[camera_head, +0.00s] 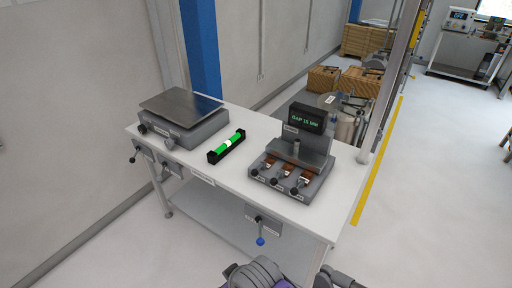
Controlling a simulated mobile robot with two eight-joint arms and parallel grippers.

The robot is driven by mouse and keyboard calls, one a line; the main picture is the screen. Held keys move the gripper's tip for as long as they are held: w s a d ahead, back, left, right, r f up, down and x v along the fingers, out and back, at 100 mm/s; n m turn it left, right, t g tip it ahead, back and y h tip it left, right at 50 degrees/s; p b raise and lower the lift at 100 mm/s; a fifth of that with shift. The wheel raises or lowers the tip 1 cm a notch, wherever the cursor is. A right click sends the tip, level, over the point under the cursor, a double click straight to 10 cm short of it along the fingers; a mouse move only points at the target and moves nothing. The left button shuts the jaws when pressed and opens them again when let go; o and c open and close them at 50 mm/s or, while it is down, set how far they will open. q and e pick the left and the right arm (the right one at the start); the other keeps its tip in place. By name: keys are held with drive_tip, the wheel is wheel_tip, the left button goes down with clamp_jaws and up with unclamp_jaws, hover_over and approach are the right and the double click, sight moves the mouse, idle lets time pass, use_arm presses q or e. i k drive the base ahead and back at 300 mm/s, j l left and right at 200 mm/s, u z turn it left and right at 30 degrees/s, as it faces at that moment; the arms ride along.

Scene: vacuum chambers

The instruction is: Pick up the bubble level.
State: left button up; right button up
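The bubble level (234,139) is a short bar with a bright green body, a pale band in the middle and black ends. It lies on the white table (213,183), between a grey flat-topped device on the left and a device with a display on the right. Nothing touches it from above. Parts of my own arms show at the bottom edge. No gripper fingers can be seen, so both grippers are out of view.
The grey device with a metal plate (181,105) stands on the table's left. The display device (303,150) with several small knobs stands on the right. Bare tabletop surrounds the level.

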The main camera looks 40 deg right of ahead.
sight(214, 157)
drive_tip(key=z, duration=1.2)
drive_tip(key=i+j+z, duration=0.1)
drive_tip(key=i+j, duration=0.15)
drive_tip(key=i+j+z, duration=0.15)
drive_tip(key=j, duration=0.3)
drive_tip(key=i+j+z, duration=0.1)
drive_tip(key=i+j, duration=0.2)
drive_tip(key=i+j+z, duration=0.1)
drive_tip(key=j, duration=0.4)
drive_tip(key=i+j+z, duration=0.1)
drive_tip(key=i+j, duration=0.2)
drive_tip(key=j, duration=0.15)
drive_tip(key=i+j+z, duration=0.15)
drive_tip(key=j, duration=0.3)
drive_tip(key=i+j+z, duration=0.1)
drive_tip(key=j, duration=0.35)
drive_tip(key=i+j+z, duration=0.1)
drive_tip(key=j, duration=0.35)
drive_tip(key=i, duration=0.1)
